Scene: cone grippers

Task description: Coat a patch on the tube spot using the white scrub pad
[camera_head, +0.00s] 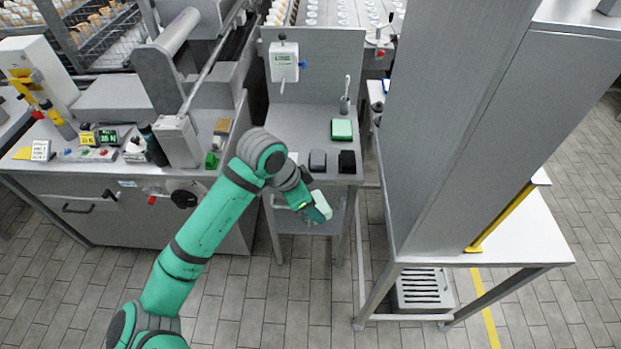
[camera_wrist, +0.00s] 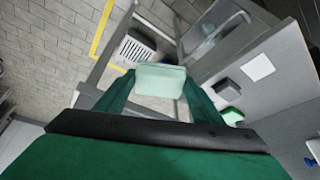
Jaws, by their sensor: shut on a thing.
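My gripper (camera_head: 318,208) is shut on a pale, whitish-green pad (camera_wrist: 160,79), which looks like the white scrub pad. The fingers grip it from both sides in the wrist view. A flat white square (camera_wrist: 258,66) lies on the tabletop in the wrist view. It is mostly hidden behind my arm in the head view. I cannot tell which place is the tube spot.
On the small table are a green block (camera_head: 342,130), a grey block (camera_head: 317,160), a black block (camera_head: 347,161) and a cup with a brush (camera_head: 345,103). A tall grey cabinet (camera_head: 460,120) stands to the right. A cluttered machine bench (camera_head: 90,165) is at left.

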